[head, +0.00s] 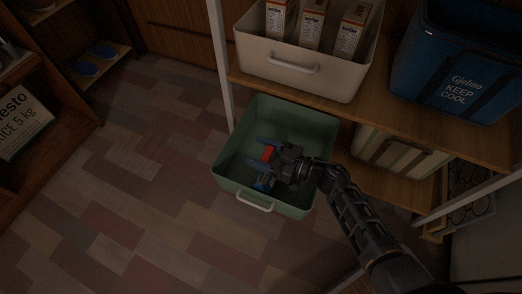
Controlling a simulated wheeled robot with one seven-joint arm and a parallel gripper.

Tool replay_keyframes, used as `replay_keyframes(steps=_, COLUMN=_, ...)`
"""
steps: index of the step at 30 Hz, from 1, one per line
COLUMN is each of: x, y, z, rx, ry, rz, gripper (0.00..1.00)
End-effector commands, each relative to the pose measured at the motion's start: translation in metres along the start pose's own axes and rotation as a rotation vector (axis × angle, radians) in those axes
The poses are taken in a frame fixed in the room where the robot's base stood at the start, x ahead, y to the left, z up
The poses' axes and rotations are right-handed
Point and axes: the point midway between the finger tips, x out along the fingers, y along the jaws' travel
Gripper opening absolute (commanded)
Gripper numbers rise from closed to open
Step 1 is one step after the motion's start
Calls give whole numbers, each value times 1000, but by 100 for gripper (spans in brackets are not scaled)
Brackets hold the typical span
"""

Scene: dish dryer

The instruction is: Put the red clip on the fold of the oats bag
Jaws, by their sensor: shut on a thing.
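The red clip (268,153) shows as a small red piece at the fingers of my gripper (264,154). My gripper reaches from the right into the green bin (228,176) on the lower level of the rack. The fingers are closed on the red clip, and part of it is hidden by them. Whether the clip touches the bin floor I cannot tell. I do not make out an oats bag in this view.
A small blue item (263,185) lies low in the green bin. A white bin (285,69) with several boxes and a blue cooler bag (456,75) stand on the shelf above. A striped container (395,153) is at right. Floor at left is clear.

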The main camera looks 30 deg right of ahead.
Motion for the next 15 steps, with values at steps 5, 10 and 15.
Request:
replay_keyframes(steps=5, x=0, y=0, z=3, rx=0, ry=0, rz=0, gripper=39)
replay_keyframes(steps=10, x=0, y=0, z=5, rx=0, ry=0, rz=0, gripper=39)
replay_keyframes(steps=15, x=0, y=0, z=4, rx=0, ry=0, rz=0, gripper=83)
